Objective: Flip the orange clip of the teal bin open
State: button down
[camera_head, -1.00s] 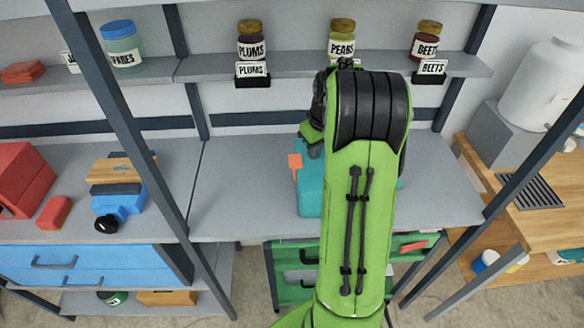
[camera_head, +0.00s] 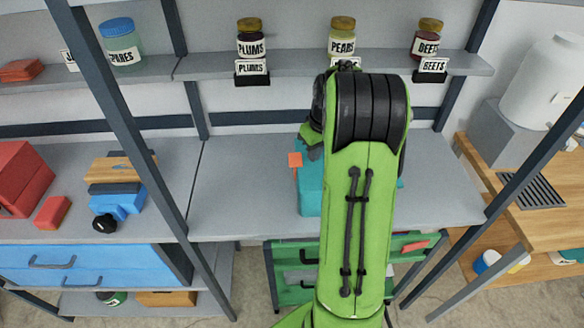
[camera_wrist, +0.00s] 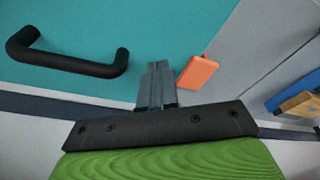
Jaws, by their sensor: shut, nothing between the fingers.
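The teal bin (camera_head: 311,192) stands on the grey worktop, largely hidden behind my arm. Its orange clip (camera_head: 295,160) shows as a small square at the bin's upper left edge. In the wrist view the teal bin wall (camera_wrist: 180,25) fills the top, with a black handle (camera_wrist: 65,58) at left. The orange clip (camera_wrist: 198,71) sticks out at the bin's edge, just right of my fingertips. My gripper (camera_wrist: 158,68) is shut and empty, close to the bin. I cannot tell whether a finger touches the clip.
Jars of plums (camera_head: 251,40), pears (camera_head: 341,38) and beets (camera_head: 427,38) stand on the shelf above. A dark post (camera_head: 130,120) rises left of the worktop. A blue item (camera_head: 118,204) lies beyond it. The worktop (camera_head: 235,190) left of the bin is clear.

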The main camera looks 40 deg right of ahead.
aim_at(291, 159)
jog(key=shift+f, duration=0.25)
jog(key=shift+r, duration=0.1)
jog(key=shift+w+a, duration=0.65)
jog(key=shift+a, duration=0.3)
jog(key=shift+w+a, duration=0.65)
jog(key=shift+a, duration=0.3)
dwell(0.3)
jog(key=shift+w+a+f, duration=0.2)
jog(key=shift+w+a, duration=0.1)
jog(key=shift+a, duration=0.3)
dwell(0.4)
jog(key=shift+s+d+r+p, duration=0.1)
jog(key=shift+d+r+p, duration=0.1)
jog(key=shift+r+p, duration=0.9)
jog(key=shift+s+d+r+p, duration=0.15)
jog(key=shift+r+p, duration=0.7)
jog(key=shift+r, duration=0.45)
jog(key=shift+d+r+p, duration=0.2)
jog(key=shift+r+p, duration=0.8)
jog(key=shift+r, duration=0.2)
jog(key=shift+f, duration=0.1)
